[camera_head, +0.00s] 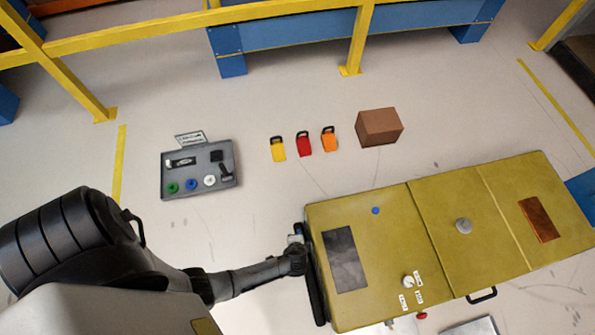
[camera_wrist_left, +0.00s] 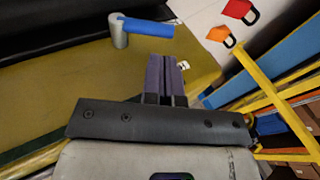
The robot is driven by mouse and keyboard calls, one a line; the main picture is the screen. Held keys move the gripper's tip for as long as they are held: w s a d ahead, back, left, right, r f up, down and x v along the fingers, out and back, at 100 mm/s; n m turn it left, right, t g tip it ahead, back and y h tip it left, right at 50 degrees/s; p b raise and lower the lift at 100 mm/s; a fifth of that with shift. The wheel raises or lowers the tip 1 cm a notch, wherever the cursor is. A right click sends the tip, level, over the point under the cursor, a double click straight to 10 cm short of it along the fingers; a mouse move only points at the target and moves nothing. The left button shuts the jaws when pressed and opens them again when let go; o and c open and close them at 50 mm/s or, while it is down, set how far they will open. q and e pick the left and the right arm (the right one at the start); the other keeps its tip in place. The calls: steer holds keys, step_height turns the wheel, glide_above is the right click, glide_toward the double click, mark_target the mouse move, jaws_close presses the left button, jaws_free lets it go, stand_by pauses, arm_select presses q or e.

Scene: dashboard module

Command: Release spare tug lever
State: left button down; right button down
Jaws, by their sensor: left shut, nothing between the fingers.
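My left gripper (camera_head: 297,262) is at the left end of the yellow module (camera_head: 384,243) in the head view. In the left wrist view its two purple-grey fingers (camera_wrist_left: 165,78) are together and empty. A lever with a blue handle (camera_wrist_left: 148,27) on a grey round post (camera_wrist_left: 118,32) stands beyond the fingertips, apart from them. The handle points right in that view. In the head view a small pale part beside the gripper may be this lever, but it is mostly hidden. I cannot tell if it is the spare tug lever. My right gripper is not in view.
The module's top carries a dark panel (camera_head: 345,259), a blue button (camera_head: 375,210), a white knob (camera_head: 408,281) and a grey knob (camera_head: 463,226). A grey tool board (camera_head: 199,169), several coloured tags and a brown box (camera_head: 379,127) lie on the open floor. Yellow rails (camera_head: 200,22) run behind.

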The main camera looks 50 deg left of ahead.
arm_select(q)
steer(key=shift+b+x, duration=1.5)
steer(key=shift+x, duration=1.05)
steer(key=shift+s, duration=0.1)
